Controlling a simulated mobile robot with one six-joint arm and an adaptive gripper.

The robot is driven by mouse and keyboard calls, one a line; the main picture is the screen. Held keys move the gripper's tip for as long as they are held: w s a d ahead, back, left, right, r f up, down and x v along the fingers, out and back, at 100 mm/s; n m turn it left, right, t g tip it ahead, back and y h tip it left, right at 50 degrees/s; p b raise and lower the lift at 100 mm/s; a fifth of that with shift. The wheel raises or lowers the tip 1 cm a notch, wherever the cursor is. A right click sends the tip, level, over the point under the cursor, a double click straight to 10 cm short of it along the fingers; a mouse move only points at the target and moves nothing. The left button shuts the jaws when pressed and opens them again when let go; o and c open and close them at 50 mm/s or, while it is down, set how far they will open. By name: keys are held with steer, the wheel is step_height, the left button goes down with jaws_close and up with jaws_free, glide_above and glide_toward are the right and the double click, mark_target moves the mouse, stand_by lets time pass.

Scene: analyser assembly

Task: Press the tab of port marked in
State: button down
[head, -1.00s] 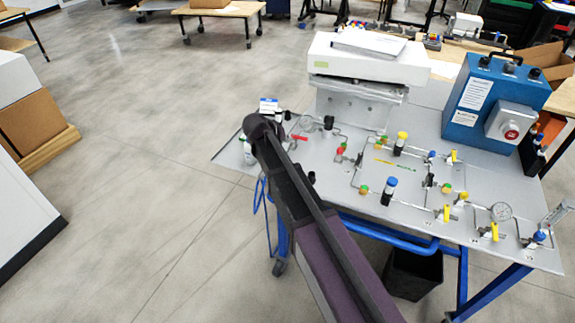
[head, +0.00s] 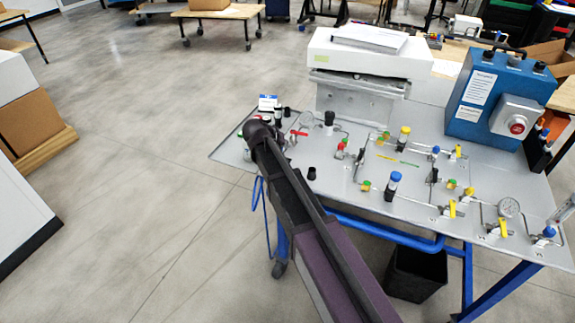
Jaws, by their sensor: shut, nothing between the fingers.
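The grey panel (head: 330,205) of the analyser assembly lies on a blue-framed cart and carries tubing, valves and fittings. My arm reaches up from the bottom of the head view and ends in a dark rounded part over the panel's left corner. I cannot make out my gripper; the arm's end may hide it. The port marked in and its tab cannot be told apart at this size.
A white instrument (head: 365,55) stands at the panel's back, and a blue box with a red knob (head: 492,95) at the back right. Upright coloured valves and a gauge (head: 508,208) fill the right half.

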steer(key=shift+f+b, duration=1.7)
steer(key=shift+f, duration=0.35)
steer(key=shift+f, duration=0.1)
steer(key=shift+f+b, duration=0.3)
steer(key=shift+b, duration=0.1)
steer(key=shift+f+b, duration=0.5)
steer(key=shift+b, duration=0.05)
stand_by(1.0)
steer(key=shift+r, duration=0.1)
stand_by(0.3)
steer(key=shift+r+p, duration=0.85)
steer(key=shift+p, duration=0.1)
steer(key=shift+r+p, duration=2.5)
steer(key=shift+p, duration=0.05)
steer(key=shift+s+f, duration=0.1)
steer(key=shift+s, duration=0.05)
